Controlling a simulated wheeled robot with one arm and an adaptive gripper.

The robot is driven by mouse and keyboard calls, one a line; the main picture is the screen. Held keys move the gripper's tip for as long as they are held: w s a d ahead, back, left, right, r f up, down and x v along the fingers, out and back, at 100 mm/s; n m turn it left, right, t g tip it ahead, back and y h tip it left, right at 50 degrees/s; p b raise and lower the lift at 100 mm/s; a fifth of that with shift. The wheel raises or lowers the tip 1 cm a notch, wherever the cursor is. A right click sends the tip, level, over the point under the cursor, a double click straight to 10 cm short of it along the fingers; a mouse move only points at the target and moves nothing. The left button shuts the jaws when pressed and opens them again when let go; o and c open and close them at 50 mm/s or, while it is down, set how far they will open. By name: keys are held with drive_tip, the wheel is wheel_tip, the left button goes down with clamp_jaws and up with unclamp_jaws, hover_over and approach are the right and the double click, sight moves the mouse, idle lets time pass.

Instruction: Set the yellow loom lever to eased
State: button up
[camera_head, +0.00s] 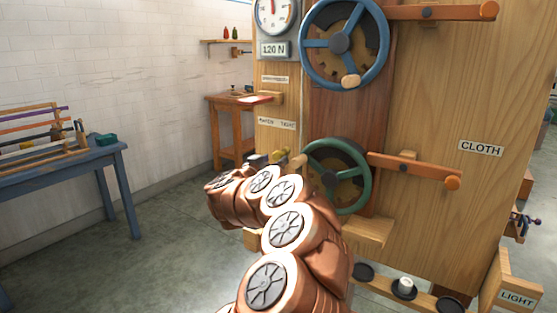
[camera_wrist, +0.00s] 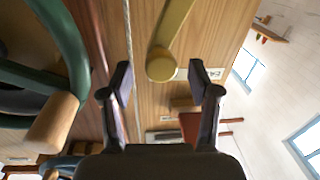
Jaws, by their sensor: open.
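The yellow loom lever (camera_wrist: 172,28) reaches down from the top of the wrist view, its round knob end between and just above my fingertips. My gripper (camera_wrist: 161,82) is open, with one dark finger on each side of the knob and gaps visible. I cannot tell whether the knob lies at fingertip depth. In the head view a small yellow part of the lever (camera_head: 297,161) shows beside my wrist, left of the green wheel; the rest is hidden by my arm. A label (camera_wrist: 214,73) is partly visible behind a finger, and a label (camera_head: 277,124) ending in "TIGHT" is above.
The green handwheel (camera_head: 308,165) with a wooden knob (camera_wrist: 52,122) is close to my gripper. A blue handwheel (camera_head: 374,72) and a gauge (camera_head: 274,14) are above. Orange levers (camera_head: 414,169) stick out to the right. A blue table (camera_head: 110,152) is at left; floor between is clear.

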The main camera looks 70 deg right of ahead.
sight(277, 158)
drive_tip(key=shift+s+d, duration=0.15)
drive_tip(key=shift+d, duration=1.55)
clamp_jaws()
